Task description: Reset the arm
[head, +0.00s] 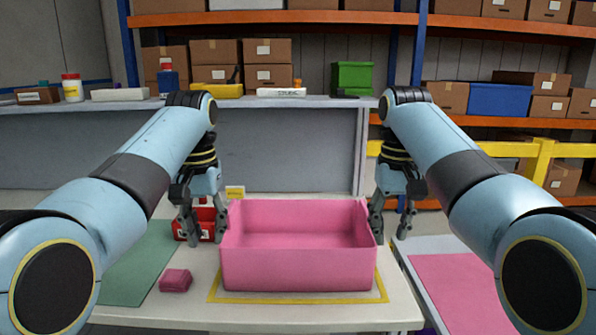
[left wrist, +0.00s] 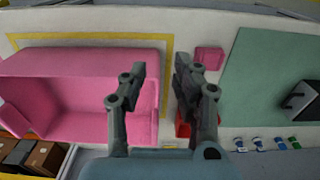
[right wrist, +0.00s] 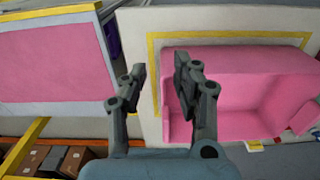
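My left gripper (head: 206,238) hangs pointing down at the left side of the pink bin. In the left wrist view its fingers (left wrist: 160,80) are apart with nothing between them. My right gripper (head: 391,236) hangs pointing down at the right side of the bin. In the right wrist view its fingers (right wrist: 160,80) are also apart and empty. The open pink bin (head: 298,270) stands upright on the white table inside a yellow outline. It looks empty in the head view. I cannot tell whether either gripper touches its walls.
A small pink block (head: 175,280) lies front left of the bin, beside a green mat (head: 135,270). A red box (head: 206,215) stands behind my left gripper. A pink mat (head: 455,285) lies on a separate surface at right. A grey shelf (head: 290,103) stands behind.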

